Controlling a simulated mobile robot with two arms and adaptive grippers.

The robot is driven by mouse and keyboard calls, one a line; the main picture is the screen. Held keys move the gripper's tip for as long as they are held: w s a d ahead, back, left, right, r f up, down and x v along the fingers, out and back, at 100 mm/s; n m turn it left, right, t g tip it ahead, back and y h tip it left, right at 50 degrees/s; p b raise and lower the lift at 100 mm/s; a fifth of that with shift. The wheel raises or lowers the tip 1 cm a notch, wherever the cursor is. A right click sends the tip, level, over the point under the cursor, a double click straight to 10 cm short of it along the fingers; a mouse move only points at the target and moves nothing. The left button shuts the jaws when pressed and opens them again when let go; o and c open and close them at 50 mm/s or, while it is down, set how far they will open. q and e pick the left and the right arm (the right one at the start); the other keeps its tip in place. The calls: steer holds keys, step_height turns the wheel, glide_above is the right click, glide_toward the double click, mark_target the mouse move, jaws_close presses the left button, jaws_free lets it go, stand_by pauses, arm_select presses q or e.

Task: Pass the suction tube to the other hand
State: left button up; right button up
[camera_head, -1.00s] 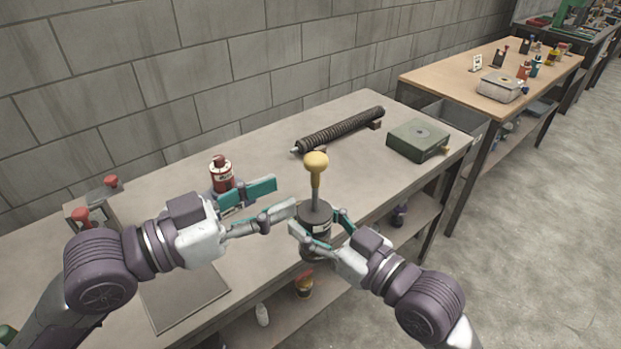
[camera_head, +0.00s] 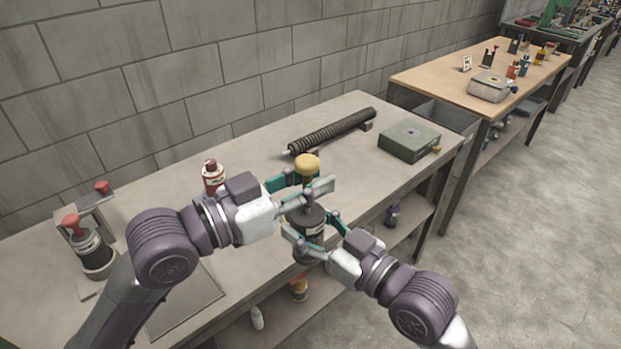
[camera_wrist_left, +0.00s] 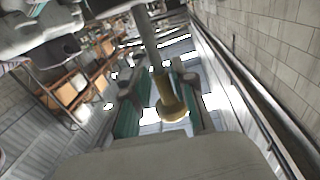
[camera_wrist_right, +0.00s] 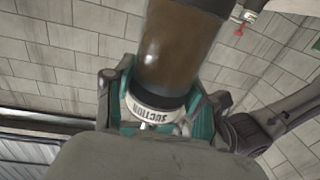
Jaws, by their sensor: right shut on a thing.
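The suction tube is a dark cylinder (camera_head: 305,217) with a thin stem and a yellow knob (camera_head: 306,164) on top, held upright above the table's front edge. My right gripper (camera_head: 312,236) is shut on its body. The right wrist view shows the tube's brown, glossy body (camera_wrist_right: 178,50) and a "SUCTION" label band (camera_wrist_right: 146,112) between the fingers. My left gripper (camera_head: 304,187) is open, with its fingers on either side of the stem just below the knob. In the left wrist view the yellow knob (camera_wrist_left: 169,103) lies between the spread fingers, with gaps showing beside it.
On the grey table (camera_head: 240,165) lie a ribbed dark tube (camera_head: 330,132) and a green box (camera_head: 409,140). A red bottle (camera_head: 212,177) stands behind my left arm. A red-knobbed cylinder (camera_head: 90,246) in a stand is at left. Open floor (camera_head: 530,220) lies to the right.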

arm_select(q)
jaws_close()
arm_select(e)
steer(key=o, duration=1.4)
